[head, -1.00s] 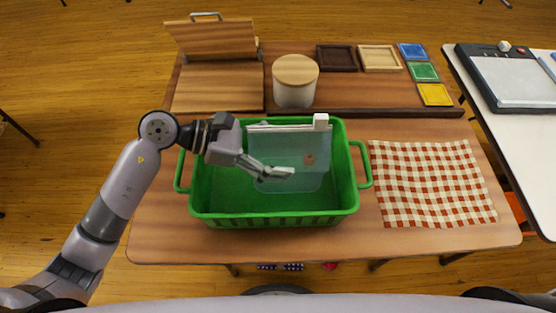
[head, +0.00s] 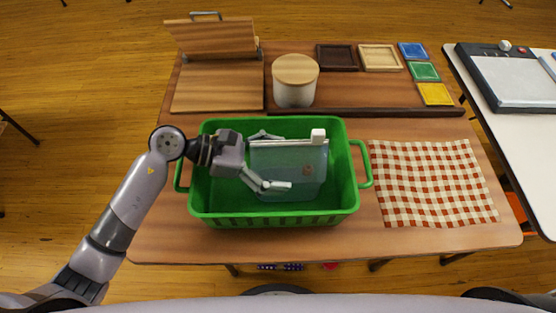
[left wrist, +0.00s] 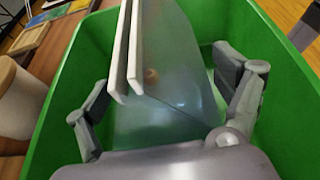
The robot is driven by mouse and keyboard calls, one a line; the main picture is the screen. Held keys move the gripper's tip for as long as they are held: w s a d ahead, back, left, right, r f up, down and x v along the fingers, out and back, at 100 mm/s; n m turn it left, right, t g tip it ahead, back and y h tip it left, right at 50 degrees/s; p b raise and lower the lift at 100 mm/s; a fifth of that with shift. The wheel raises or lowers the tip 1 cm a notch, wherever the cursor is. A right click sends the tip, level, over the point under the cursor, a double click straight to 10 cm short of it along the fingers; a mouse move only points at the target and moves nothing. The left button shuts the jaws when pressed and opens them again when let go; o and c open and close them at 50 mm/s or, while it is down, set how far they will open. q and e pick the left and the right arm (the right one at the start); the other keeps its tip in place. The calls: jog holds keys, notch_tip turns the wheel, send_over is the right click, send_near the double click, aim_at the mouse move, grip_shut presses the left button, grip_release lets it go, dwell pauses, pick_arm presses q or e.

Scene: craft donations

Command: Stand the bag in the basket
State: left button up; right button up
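The bag (head: 300,165) is translucent blue-green, with white strips along its top edge and a white block at the right end. It is inside the green basket (head: 275,219), top edge up; I cannot tell if it leans. A small brown spot shows through it. In the left wrist view the bag (left wrist: 180,70) lies between my spread fingers, with gaps on both sides. My left gripper (head: 284,162) is open in the basket, one finger behind the bag and one in front. The bag's bottom edge is hard to see. My right gripper is not in view.
A checked cloth (head: 435,182) lies right of the basket. Behind stand a lidded canister (head: 295,85), a hinged wooden box (head: 217,85) and several small trays. The left part of the basket floor looks empty.

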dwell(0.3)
pick_arm(q)
jog(key=shift+r, duration=0.2)
jog(key=b+v, duration=0.1)
jog(key=v, duration=1.1)
jog(key=shift+f+b, duration=0.1)
jog(key=shift+b, duration=0.2)
